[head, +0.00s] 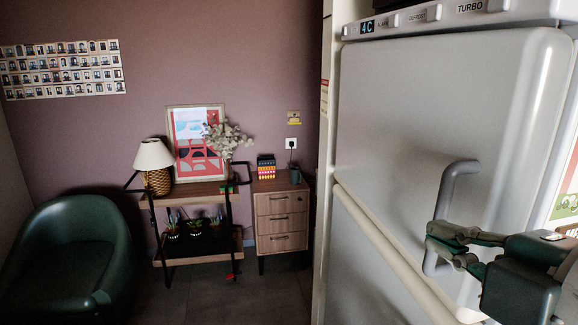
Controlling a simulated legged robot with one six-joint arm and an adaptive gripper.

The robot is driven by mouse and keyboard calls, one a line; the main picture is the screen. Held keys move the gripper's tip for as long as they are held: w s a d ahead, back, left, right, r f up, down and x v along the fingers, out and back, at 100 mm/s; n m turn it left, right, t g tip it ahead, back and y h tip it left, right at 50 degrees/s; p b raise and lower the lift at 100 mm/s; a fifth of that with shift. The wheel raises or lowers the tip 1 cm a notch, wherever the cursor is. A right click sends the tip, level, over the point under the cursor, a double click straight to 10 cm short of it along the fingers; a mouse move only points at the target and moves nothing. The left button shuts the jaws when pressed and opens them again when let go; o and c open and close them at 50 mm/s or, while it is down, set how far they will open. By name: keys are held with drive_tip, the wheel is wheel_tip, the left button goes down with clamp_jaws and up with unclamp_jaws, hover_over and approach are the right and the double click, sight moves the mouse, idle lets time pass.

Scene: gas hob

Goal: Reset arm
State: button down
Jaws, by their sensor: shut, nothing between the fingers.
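My gripper (436,236) is at the right of the head view, reaching in from the right edge. It is shut and empty, and its fingertips overlap the lower part of a grey door handle (462,172). I cannot tell whether they touch it. The handle is on the light grey upper fridge door (425,110). My gripper hides part of the handle and of the door's lower right area.
A control strip (440,18) with a lit display runs above the door, and a lower door (365,265) is below. At left are a green armchair (70,255), a shelf cart (190,200) with a lamp (154,157), and a drawer cabinet (281,215). Dark floor lies between.

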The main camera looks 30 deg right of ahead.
drive_tip(key=w+a+f+m+g+y, duration=0.1)
drive_tip(key=w+a+f+m+g, duration=0.35)
drive_tip(key=w+a+f, duration=0.6)
drive_tip(key=w+f+m+g+y, duration=0.1)
drive_tip(key=f+m, duration=0.3)
drive_tip(key=f, duration=0.5)
drive_tip(key=w+a+f+m+g+y, duration=0.1)
drive_tip(key=f+m+g, duration=0.3)
drive_tip(key=f, duration=0.4)
drive_tip(key=shift+w+a+f+m+y, duration=0.2)
drive_tip(key=shift+w+f+m+y, duration=0.2)
drive_tip(key=shift+w+m, duration=0.35)
drive_tip(key=shift+d, duration=0.1)
drive_tip(key=shift+w, duration=0.25)
drive_tip(key=shift+a, duration=0.2)
